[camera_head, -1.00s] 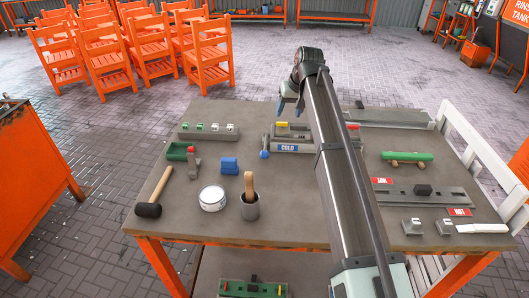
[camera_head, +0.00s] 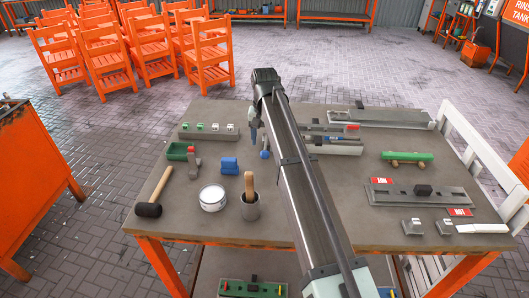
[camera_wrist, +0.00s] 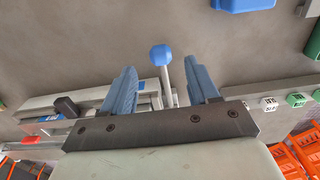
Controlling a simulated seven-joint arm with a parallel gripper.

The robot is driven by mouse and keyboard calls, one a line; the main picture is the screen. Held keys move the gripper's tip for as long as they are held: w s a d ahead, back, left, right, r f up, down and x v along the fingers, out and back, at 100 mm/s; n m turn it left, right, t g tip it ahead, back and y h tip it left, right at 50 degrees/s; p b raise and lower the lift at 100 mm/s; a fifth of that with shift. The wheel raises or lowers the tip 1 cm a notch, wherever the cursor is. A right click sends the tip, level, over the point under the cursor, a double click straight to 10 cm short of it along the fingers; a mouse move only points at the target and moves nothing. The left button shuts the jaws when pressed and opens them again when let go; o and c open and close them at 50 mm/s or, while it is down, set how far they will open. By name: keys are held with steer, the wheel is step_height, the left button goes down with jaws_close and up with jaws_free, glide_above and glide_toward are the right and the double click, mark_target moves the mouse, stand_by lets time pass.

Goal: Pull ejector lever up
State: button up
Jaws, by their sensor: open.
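The ejector lever is a pale rod with a blue ball knob (camera_wrist: 161,55); the knob also shows in the head view (camera_head: 265,154) beside the left end of its grey fixture (camera_head: 335,149). My gripper (camera_wrist: 161,70) is open, with one blue finger on each side of the lever in the wrist view. The knob appears between and slightly beyond the fingertips, and neither finger visibly touches it. In the head view my gripper (camera_head: 253,130) hangs just above and left of the knob. My arm hides the left part of the fixture.
A mallet (camera_head: 149,209) lies at the left. Bare tabletop surrounds the knob's left side.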

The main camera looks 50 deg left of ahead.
mark_target(265, 153)
steer(key=shift+f, duration=3.1)
jaws_close()
